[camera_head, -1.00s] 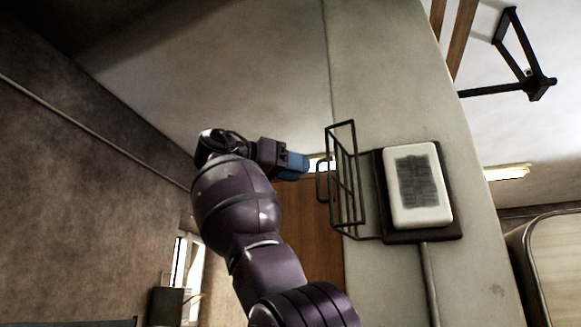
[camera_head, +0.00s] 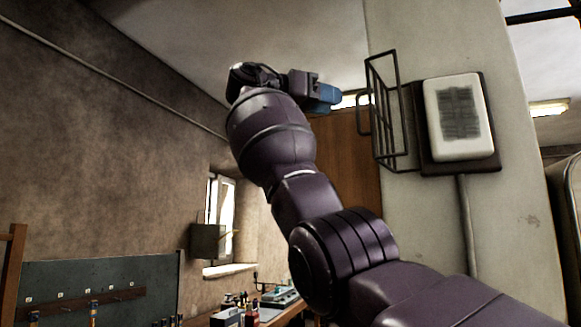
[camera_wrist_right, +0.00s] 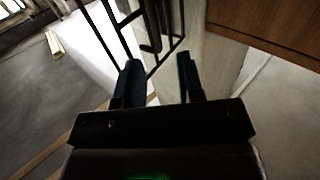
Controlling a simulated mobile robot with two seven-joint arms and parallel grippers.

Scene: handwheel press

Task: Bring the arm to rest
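My right arm (camera_head: 270,140) is raised, dark purple. Its blue-tipped gripper (camera_head: 322,97) is just left of an open wire cage door (camera_head: 385,112) with a small handle. The door stands out from a white panel box (camera_head: 462,118) on a dark backing. In the right wrist view, the two fingers of my right gripper (camera_wrist_right: 159,72) are apart with nothing held between them. The cage's dark bars (camera_wrist_right: 150,25) are beyond the fingertips, and I see no clear contact. My left gripper is out of view.
The box is fixed to a pale pillar (camera_head: 515,200) with a conduit (camera_head: 467,225) below it. A workbench with bottles and small items (camera_head: 250,310) is low in the middle. A tool board (camera_head: 100,285) stands at lower left. Open air lies left of my arm.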

